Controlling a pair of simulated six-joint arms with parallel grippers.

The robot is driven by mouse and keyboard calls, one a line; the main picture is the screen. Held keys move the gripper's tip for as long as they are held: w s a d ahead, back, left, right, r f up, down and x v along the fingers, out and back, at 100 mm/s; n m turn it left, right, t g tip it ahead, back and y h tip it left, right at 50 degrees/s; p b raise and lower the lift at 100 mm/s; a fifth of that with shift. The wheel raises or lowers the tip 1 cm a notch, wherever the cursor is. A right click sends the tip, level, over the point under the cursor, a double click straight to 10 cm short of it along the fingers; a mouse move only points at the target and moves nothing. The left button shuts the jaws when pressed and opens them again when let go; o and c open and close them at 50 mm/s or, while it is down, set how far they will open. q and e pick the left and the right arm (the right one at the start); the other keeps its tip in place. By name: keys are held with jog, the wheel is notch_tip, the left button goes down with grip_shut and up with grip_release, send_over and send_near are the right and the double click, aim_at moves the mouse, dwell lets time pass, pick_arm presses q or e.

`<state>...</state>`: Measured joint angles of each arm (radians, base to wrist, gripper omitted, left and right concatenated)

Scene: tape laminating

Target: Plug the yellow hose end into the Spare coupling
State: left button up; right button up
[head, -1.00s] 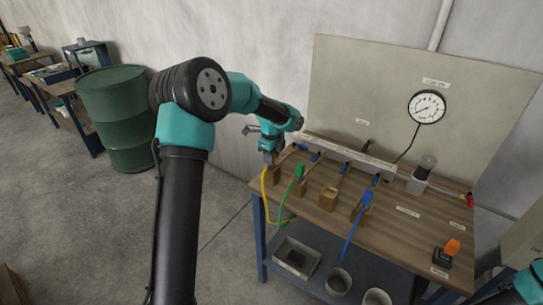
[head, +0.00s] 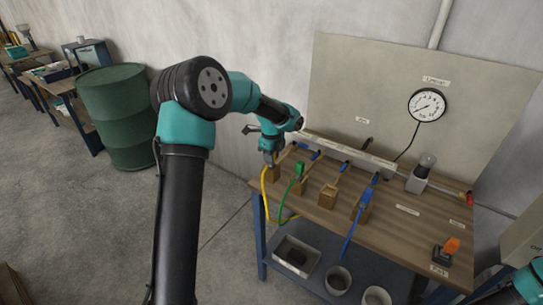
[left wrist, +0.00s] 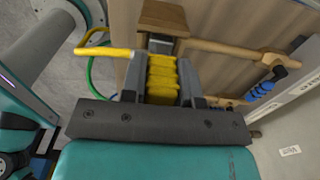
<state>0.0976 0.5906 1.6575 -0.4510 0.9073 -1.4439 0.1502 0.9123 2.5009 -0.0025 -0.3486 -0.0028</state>
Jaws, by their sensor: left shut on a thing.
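My left gripper (head: 269,160) is at the back left corner of the bench, and its two fingers also show in the left wrist view (left wrist: 163,80). It is shut on the yellow hose end (left wrist: 162,78), a ribbed yellow grip. The yellow hose (head: 265,183) hangs from it over the bench's left edge. The hose end is close to a wooden holder block (left wrist: 165,17); whether it still touches the block I cannot tell. Couplings with blue rings (head: 315,155) stick out from the manifold bar (head: 350,157). The labels are too small to read, so I cannot tell which coupling is Spare.
A green hose end (head: 299,168) and a blue hose end (head: 367,196) stand in blocks to the right. An empty block (head: 328,197) stands between them. A gauge (head: 427,104) is on the back panel. An orange-topped switch (head: 450,248) sits at the front right.

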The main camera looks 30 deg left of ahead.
pick_arm(q)
jog(key=o, duration=1)
jog(key=shift+o, duration=0.5)
jog(key=o, duration=0.4)
jog(key=shift+r, duration=0.15)
jog(key=shift+r, duration=3.4)
